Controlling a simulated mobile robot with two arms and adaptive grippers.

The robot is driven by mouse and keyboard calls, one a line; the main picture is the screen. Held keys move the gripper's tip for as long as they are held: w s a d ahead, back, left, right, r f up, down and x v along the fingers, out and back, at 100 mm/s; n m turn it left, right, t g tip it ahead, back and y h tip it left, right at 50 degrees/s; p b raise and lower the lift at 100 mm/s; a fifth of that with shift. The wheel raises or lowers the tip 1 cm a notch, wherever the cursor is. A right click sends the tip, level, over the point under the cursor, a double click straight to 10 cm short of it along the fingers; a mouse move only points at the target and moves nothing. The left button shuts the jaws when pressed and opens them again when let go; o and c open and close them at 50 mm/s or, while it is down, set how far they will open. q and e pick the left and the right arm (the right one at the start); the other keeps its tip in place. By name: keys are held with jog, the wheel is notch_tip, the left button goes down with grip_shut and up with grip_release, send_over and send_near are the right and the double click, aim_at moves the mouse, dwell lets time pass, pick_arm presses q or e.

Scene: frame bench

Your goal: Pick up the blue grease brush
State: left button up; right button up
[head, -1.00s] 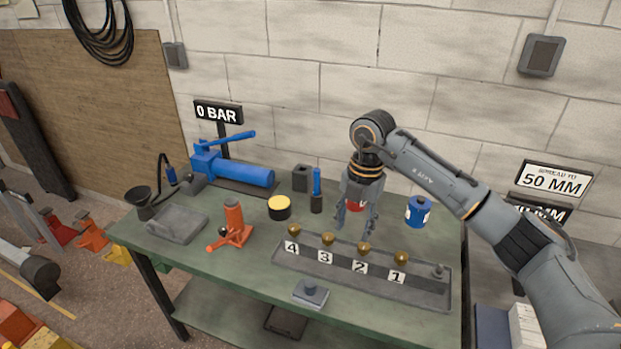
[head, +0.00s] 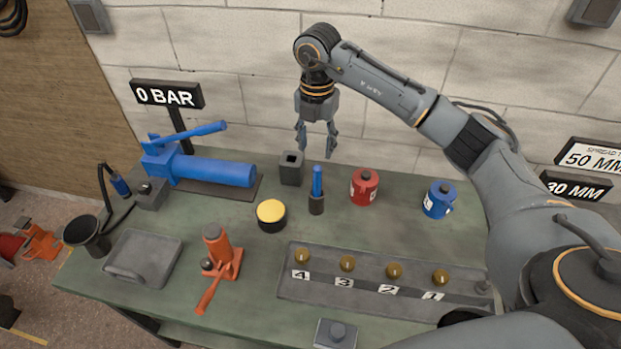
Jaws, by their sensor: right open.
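The blue grease brush (head: 317,182) stands upright on the green bench, blue handle up, with a dark lower part (head: 316,204). I cannot tell whether that dark part is its bristle end or a holder. My right gripper (head: 317,153) is open and empty, pointing down above the brush, its fingertips a little above the handle's top in the picture. How far it is from the brush in depth is hard to tell. My left gripper is not in view.
A dark square block (head: 291,169) stands close left of the brush, a red can (head: 364,187) to its right. A yellow-topped tin (head: 271,214), blue can (head: 439,199), blue pump (head: 205,170), orange jack (head: 219,258) and numbered tray (head: 300,291) stand around.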

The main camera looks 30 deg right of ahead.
aim_at(317, 169)
jog(key=f, duration=0.3)
jog(key=f+p, duration=0.1)
jog(key=f, duration=0.1)
jog(key=shift+s+d+f, duration=0.1)
jog(key=shift+s+d, duration=0.05)
jog(key=shift+s, duration=0.1)
notch_tip(317, 169, down, 3)
jog(key=shift+w+r+p, duration=0.1)
jog(key=shift+w+p, duration=0.05)
jog(key=shift+p, duration=0.55)
notch_tip(317, 169, down, 4)
jog(key=shift+d+r+p, duration=0.1)
jog(key=shift+p, duration=0.65)
jog(key=shift+f, duration=0.4)
jog(key=c, duration=0.8)
grip_shut()
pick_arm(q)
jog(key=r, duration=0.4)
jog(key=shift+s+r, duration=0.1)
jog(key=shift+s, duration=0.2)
